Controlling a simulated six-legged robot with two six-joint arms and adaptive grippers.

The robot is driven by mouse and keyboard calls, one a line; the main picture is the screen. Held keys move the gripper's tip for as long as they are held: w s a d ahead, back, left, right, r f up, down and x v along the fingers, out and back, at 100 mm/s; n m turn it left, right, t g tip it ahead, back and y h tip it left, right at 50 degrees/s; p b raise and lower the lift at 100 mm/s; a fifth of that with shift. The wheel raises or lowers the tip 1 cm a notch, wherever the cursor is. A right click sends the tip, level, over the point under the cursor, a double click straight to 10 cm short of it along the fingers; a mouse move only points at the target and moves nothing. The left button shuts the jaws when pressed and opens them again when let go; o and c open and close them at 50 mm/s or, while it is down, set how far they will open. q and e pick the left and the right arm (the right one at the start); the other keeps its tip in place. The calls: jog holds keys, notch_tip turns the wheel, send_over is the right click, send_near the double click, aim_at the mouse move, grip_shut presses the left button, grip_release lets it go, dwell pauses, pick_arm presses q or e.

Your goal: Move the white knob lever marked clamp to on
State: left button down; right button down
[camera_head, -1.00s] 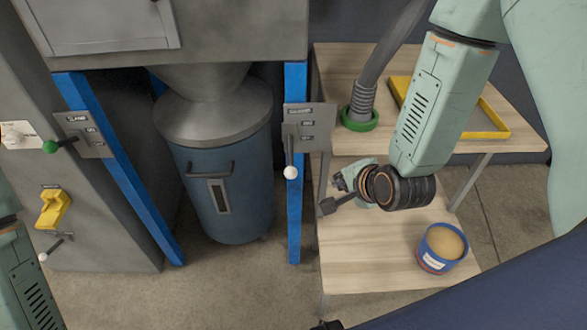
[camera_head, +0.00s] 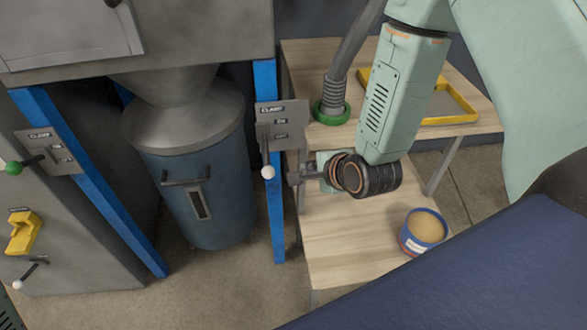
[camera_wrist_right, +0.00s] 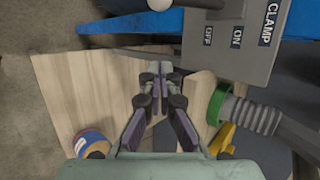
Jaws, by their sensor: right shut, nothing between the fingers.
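The white knob (camera_head: 267,172) sits at the end of a dark lever below a grey plate (camera_head: 283,125) marked CLAMP, ON and OFF, fixed to a blue post. The lever hangs down, toward the OFF side. In the right wrist view the knob (camera_wrist_right: 160,4) is cut by the top edge, and the plate (camera_wrist_right: 225,50) shows its labels. My right gripper (camera_head: 295,178) is shut and empty, just right of the knob and apart from it. Its fingertips show closed together in the wrist view (camera_wrist_right: 160,68). My left gripper is not in view.
A green-knob lever (camera_head: 12,168) on another plate and a lower white-knob lever (camera_head: 20,285) are at the left. A blue drum (camera_head: 200,190) stands behind the posts. A wooden shelf holds a blue tub (camera_head: 422,232); a hose with green collar (camera_head: 332,112) stands above it.

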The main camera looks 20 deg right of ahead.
aim_at(267, 158)
jog(key=d+b+x, duration=0.1)
jog(key=b+x, duration=0.1)
jog(key=x, duration=0.8)
jog(key=shift+s+a+r, duration=0.2)
jog(key=shift+a+r, duration=0.1)
jog(key=shift+a, duration=0.5)
jog(key=shift+s+a+r, duration=0.2)
jog(key=shift+a+r, duration=0.1)
jog(key=shift+a, duration=0.45)
jog(key=shift+s+a+r, duration=0.2)
jog(key=shift+a+r, duration=0.1)
jog(key=shift+a, duration=0.5)
jog(key=shift+s+r+g+p, duration=0.15)
jog(key=shift+r+g+p, duration=0.2)
jog(key=shift+p, duration=0.4)
